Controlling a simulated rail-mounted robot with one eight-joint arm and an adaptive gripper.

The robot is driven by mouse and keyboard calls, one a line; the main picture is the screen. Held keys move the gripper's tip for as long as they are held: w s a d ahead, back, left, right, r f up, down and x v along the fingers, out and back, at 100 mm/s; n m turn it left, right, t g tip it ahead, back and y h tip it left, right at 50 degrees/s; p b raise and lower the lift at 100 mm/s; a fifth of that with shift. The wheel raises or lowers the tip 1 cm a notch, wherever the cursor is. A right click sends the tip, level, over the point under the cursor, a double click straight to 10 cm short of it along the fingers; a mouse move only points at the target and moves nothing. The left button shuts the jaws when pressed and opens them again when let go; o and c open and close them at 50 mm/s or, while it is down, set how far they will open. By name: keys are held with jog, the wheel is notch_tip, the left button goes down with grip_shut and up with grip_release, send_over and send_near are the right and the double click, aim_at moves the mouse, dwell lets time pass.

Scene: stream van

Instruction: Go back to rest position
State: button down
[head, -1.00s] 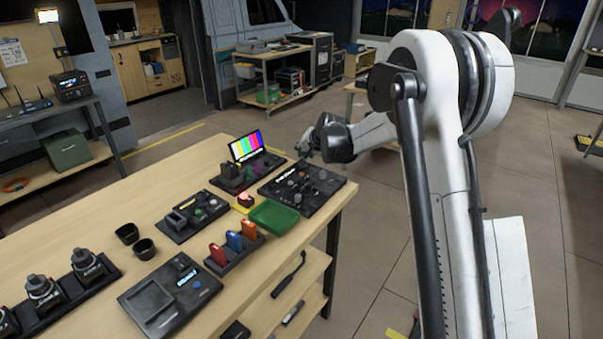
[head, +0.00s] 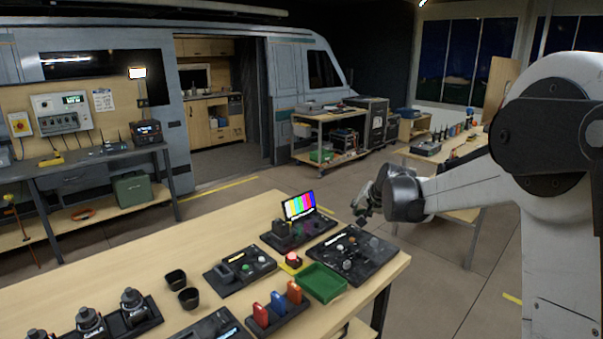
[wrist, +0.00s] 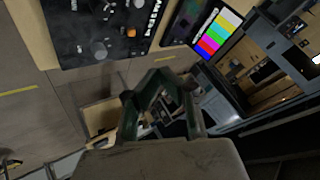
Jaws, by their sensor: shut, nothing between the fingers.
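My gripper (head: 362,206) is at the far right end of the wooden table (head: 215,225), just past the black control panel (head: 372,262). In the wrist view my gripper (wrist: 160,75) shows its fingers drawn together, shut with nothing held. The control panel also shows in the wrist view (wrist: 75,40), at the upper left. The fingers point past the panel toward open floor, and they appear apart from it. My white arm reaches in from the right side of the head view.
A small screen with colour bars (head: 299,206) stands behind the panel. A green tray (head: 320,283), a red button (head: 292,259) and two black cups (head: 176,279) are on the table. A second bench (head: 460,150) stands behind my arm. Floor between is clear.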

jog(key=s+r+n+h, duration=0.1)
jog(key=s+r, duration=0.3)
jog(key=s, duration=0.8)
jog(key=s+r+n, duration=0.1)
jog(key=s+r, duration=0.4)
jog(key=s, duration=0.7)
jog(key=s+f+n, duration=0.1)
jog(key=s+f, duration=0.2)
jog(key=s, duration=0.8)
jog(key=s+f+n+g+h, duration=0.1)
jog(key=s+f, duration=0.2)
jog(key=s, duration=0.9)
jog(key=shift+d+n, duration=0.2)
jog(key=shift+n, duration=0.1)
